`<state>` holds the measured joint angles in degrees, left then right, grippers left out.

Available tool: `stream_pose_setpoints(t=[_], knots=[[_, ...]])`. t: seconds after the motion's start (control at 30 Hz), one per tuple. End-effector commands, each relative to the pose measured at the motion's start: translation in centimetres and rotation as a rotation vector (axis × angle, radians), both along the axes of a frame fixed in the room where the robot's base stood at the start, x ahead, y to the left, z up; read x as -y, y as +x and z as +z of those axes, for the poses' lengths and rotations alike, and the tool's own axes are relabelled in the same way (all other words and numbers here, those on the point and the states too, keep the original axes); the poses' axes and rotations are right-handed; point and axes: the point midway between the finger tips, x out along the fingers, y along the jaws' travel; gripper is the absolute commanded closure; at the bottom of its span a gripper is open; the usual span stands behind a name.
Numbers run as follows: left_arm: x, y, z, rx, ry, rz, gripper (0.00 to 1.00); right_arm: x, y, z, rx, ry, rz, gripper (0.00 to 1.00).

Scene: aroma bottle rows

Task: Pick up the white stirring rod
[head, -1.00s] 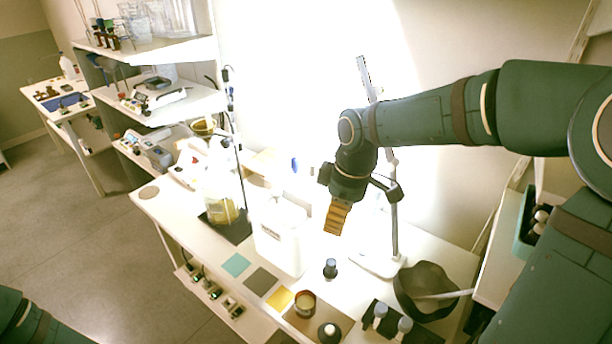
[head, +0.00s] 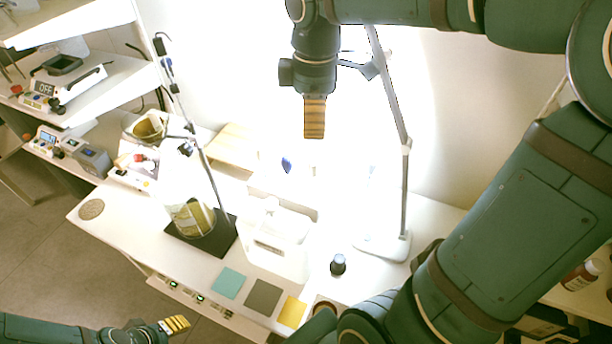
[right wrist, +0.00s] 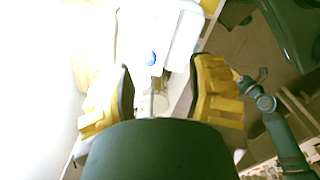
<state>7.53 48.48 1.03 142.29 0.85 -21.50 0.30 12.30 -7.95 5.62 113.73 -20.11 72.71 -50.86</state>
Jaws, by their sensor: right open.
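My right gripper (head: 314,135) hangs fingers down above the back of the white bench, in front of the bright wall. In the right wrist view (right wrist: 160,80) its yellow fingers are spread with nothing clasped. A thin pale rod-like piece (right wrist: 152,100) shows between them, below a small blue oval (right wrist: 150,58); I cannot tell whether this is the white stirring rod. The blue oval also shows in the head view (head: 286,164), below the gripper and apart from it. My left gripper (head: 175,324) is low at the left, away from the bench objects; its opening is unclear.
A white jug (head: 275,250) stands mid-bench. A glass vessel with yellow contents (head: 193,218) stands on a dark plate behind-left. A tall grey stand (head: 404,185) and a small dark bottle (head: 338,265) are to the right. Coloured squares (head: 228,283) line the front. My right arm hides the front right.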

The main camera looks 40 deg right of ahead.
Motion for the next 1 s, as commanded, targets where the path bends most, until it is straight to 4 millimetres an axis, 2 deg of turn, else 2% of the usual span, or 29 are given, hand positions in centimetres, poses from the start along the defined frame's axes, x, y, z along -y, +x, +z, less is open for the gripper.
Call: stream_pose_setpoints(t=[0.1, 0.3, 0.57, 0.8, 1.0], knots=[[0.0, 0.0, -0.7, -0.001, 0.001, 0.000, 0.49, 0.0, -0.1, -2.7, -0.006, 0.001, -0.001, 0.46], [0.1, 0.0, -1.3, -0.002, 0.002, -0.001, 0.49, 0.0, 0.0, -6.0, -0.004, 0.001, -0.001, 0.46], [0.1, -0.1, -1.6, -0.003, 0.002, -0.003, 0.49, 0.1, 0.1, -7.7, -0.003, 0.001, -0.001, 0.46], [0.1, -0.3, -2.2, -0.008, 0.000, -0.006, 0.49, 0.5, 0.3, -11.1, -0.004, 0.001, -0.001, 0.46], [0.1, -0.4, -2.4, -0.011, 0.000, -0.008, 0.49, 0.5, 0.3, -12.4, -0.002, 0.001, 0.000, 0.46]])
